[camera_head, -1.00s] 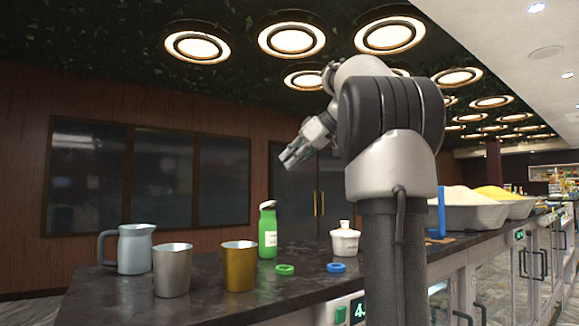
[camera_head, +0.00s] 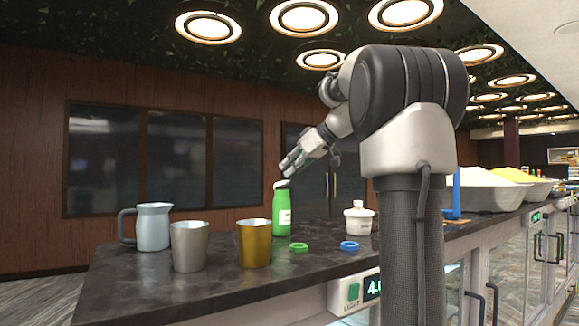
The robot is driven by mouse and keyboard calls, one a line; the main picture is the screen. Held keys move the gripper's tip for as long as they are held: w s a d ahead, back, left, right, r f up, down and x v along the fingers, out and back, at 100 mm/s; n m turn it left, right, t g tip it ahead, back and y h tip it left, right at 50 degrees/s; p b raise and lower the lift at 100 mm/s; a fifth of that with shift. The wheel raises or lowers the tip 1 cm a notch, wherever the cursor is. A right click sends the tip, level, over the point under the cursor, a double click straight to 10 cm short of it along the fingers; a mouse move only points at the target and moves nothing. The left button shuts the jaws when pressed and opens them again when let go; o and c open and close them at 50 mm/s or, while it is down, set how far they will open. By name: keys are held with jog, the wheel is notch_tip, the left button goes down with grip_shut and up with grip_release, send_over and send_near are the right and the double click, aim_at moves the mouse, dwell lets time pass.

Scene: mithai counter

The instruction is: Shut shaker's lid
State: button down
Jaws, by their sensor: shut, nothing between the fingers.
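The shaker, which I take to be the green bottle (camera_head: 281,215) with a white label, stands upright on the dark counter. Its pale lid (camera_head: 281,184) shows at the top and looks slightly tilted; I cannot tell whether it is fully down. My gripper (camera_head: 287,171) is shut and empty, just above the lid and pointing down to the left. At this size I cannot tell whether the fingertips touch the lid.
A light blue pitcher (camera_head: 152,228), a steel cup (camera_head: 188,247) and a gold cup (camera_head: 254,244) stand to the left. A green ring (camera_head: 299,247), a blue ring (camera_head: 349,246) and a white lidded pot (camera_head: 358,219) are to the right. The front counter (camera_head: 150,290) is clear.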

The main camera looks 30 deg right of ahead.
jog(key=s+f+t, duration=0.1)
jog(key=s+d+f+t+y, duration=0.1)
jog(key=shift+f+t, duration=0.25)
jog(key=shift+t, duration=0.15)
jog(key=shift+r, duration=0.15)
dwell(0.3)
